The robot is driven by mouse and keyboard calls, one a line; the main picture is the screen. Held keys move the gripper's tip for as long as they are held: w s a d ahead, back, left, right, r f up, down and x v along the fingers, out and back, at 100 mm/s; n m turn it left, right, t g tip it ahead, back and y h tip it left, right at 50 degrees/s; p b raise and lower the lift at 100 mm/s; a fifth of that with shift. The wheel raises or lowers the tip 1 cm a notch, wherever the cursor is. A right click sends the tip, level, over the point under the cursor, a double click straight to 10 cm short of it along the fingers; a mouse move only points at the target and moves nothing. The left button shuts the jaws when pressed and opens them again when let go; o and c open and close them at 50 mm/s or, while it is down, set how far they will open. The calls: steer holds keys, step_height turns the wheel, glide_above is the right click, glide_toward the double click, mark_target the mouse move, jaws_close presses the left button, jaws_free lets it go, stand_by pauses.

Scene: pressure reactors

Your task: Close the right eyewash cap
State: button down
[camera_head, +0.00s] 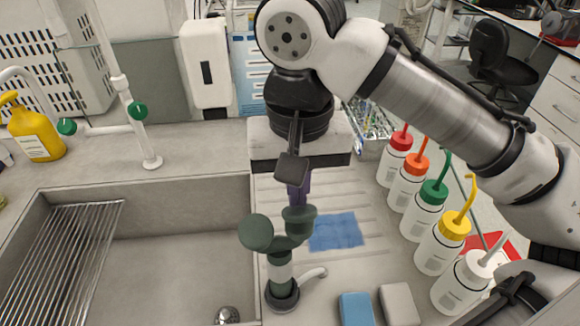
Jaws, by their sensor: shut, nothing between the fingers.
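The eyewash (281,272) stands on the counter at the right edge of the sink, with a dark green body, a pale band and two green heads. The left eyewash head (255,232) shows a broad round green top. The right eyewash head (299,220) is lower-lying behind it, under my gripper; I cannot tell how its cap is set. My gripper (297,190) points down, shut and empty, with its purplish tip just above or at the right head. I cannot tell whether they touch. The dark finger parts hide what lies behind them.
Several wash bottles with coloured caps (436,195) stand in a row to the right. A blue cloth (336,232) lies on the ribbed drainboard, with blue and grey sponges (399,304) in front. The sink (170,275) with a wire rack is at left.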

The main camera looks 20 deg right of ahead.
steer(key=shift+s+a+r+p, duration=0.1)
steer(key=shift+s+p, duration=0.05)
steer(key=shift+s, duration=0.25)
steer(key=shift+s+a+r+p, duration=0.1)
steer(key=shift+s+p, duration=0.05)
steer(key=shift+s, duration=0.25)
steer(key=shift+f, duration=0.2)
steer(key=shift+f+b, duration=0.5)
steer(key=shift+f, duration=0.2)
step_height(320, 180, up, 7)
steer(key=p, duration=0.6)
stand_by(0.5)
